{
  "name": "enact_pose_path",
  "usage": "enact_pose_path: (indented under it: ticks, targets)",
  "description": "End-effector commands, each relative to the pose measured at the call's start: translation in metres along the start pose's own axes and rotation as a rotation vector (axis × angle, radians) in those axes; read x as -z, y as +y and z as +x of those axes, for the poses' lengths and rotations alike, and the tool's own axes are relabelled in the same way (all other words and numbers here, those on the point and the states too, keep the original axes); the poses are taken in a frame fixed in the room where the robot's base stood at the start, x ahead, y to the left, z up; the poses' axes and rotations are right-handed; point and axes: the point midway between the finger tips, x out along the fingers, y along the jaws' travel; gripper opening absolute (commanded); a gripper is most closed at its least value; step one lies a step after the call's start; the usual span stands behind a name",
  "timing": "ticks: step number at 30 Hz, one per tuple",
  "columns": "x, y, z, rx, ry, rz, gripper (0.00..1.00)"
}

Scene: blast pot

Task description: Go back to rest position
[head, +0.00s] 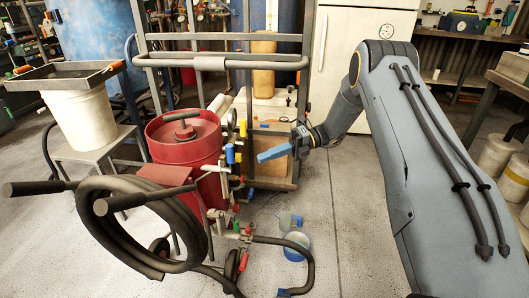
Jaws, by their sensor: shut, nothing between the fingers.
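My gripper (272,154) is blue and sits at the end of my grey arm, right of the middle of the head view. Its fingers are closed together, with nothing held. It points left toward the red blast pot (188,140). The fingertips look close to the valves and fittings (236,158) on the pot's right side, but I cannot tell the depth between them. The pot stands upright, with a dark hose (135,225) coiled at its front and two handles reaching left.
A metal frame (225,62) stands behind the pot. At left, a white bucket (80,118) on a stool carries a tray (62,76). A white fridge (350,45) stands at the back, a bench at right. A blue-and-clear container (297,246) lies on the floor. Floor between pot and arm is mostly clear.

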Motion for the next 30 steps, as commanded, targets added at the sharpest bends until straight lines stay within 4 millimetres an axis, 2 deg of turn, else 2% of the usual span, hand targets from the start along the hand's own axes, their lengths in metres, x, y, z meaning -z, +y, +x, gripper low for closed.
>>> enact_pose_path:
  ticks: [5,11,20,30]
  targets:
    - [0.004,0.018,0.006,0.051,0.048,-0.089,0.0]
    - [0.029,0.062,0.021,0.178,0.213,-0.362,0.0]
    - [0.092,0.126,0.03,0.301,0.55,-0.845,0.0]
    - [0.181,0.183,0.023,0.282,1.014,-1.41,0.0]
